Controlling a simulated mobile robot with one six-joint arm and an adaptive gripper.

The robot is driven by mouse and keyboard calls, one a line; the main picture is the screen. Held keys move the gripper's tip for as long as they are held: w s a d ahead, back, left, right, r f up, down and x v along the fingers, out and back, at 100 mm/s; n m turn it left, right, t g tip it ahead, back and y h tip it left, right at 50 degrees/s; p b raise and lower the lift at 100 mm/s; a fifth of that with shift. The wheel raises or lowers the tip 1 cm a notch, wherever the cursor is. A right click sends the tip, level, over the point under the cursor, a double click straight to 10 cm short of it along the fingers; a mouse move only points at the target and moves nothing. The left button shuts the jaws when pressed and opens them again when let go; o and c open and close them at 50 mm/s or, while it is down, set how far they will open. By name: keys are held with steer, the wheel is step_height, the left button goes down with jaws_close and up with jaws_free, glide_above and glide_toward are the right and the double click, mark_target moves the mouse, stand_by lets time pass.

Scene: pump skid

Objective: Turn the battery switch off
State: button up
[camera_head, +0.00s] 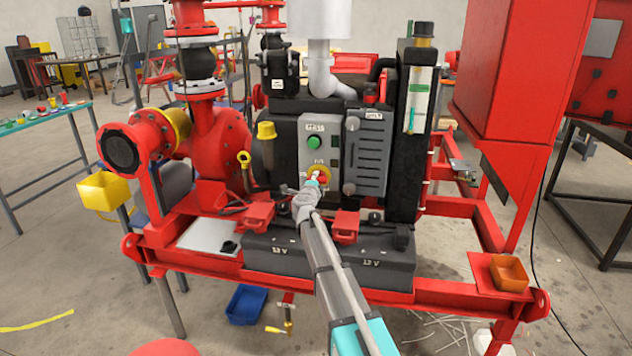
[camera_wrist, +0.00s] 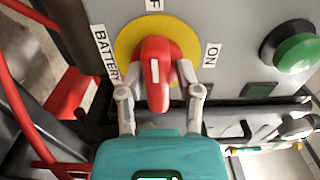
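The battery switch is a red knob (camera_wrist: 157,62) with a white mark, on a yellow disc (camera_wrist: 183,35). In the wrist view, its white mark runs roughly up-down, towards a partly cut-off label ending in "F" (camera_wrist: 153,4). The "ON" label (camera_wrist: 211,55) is to the right and the "BATTERY" label (camera_wrist: 105,54) to the left. My gripper (camera_wrist: 159,80) has one finger on each side of the knob, tips closed in against it. In the head view the yellow disc (camera_head: 325,170) sits on a grey panel, partly hidden behind my gripper (camera_head: 313,182).
A green button (camera_head: 314,142) is above the switch; it shows at right in the wrist view (camera_wrist: 296,53). A ribbed grey box (camera_head: 367,155) stands to the right. Black 12 V batteries (camera_head: 290,262) and red clamps (camera_head: 259,214) lie below. A red pump (camera_head: 215,140) is at left.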

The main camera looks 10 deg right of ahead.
steer(key=shift+o, duration=0.4)
steer(key=shift+w+f, duration=0.1)
steer(key=shift+w, duration=0.05)
steer(key=shift+s, duration=0.2)
steer(key=v, duration=1.1)
steer(key=shift+s, duration=0.35)
steer(key=shift+a, duration=0.1)
